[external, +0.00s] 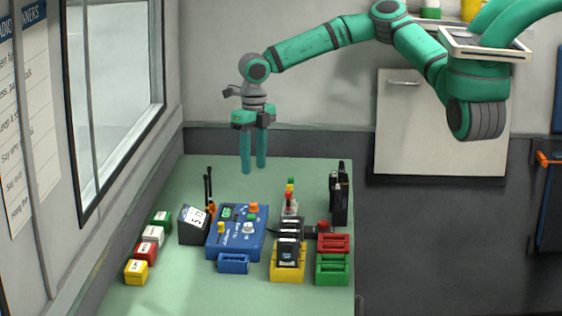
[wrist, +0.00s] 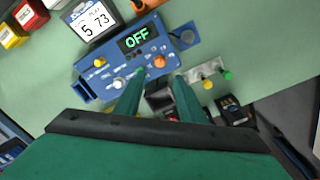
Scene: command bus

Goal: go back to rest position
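My gripper (external: 253,160) hangs pointing down above the far part of the green table (external: 180,290). Its two green fingers are apart with nothing between them. In the wrist view the gripper (wrist: 160,82) also shows two separate fingers, with the blue control box (wrist: 105,72) beyond them. The blue control box (external: 250,222) sits on the table below and in front of the gripper. Its display reads OFF in the wrist view.
A dark display reading 573 (wrist: 93,25) stands beside the control box. Coloured blocks (external: 147,251) line the left edge. Radios (external: 340,195), a yellow holder (external: 287,272), and red (external: 333,244) and green (external: 332,269) racks stand at right. A window (external: 112,95) is at left.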

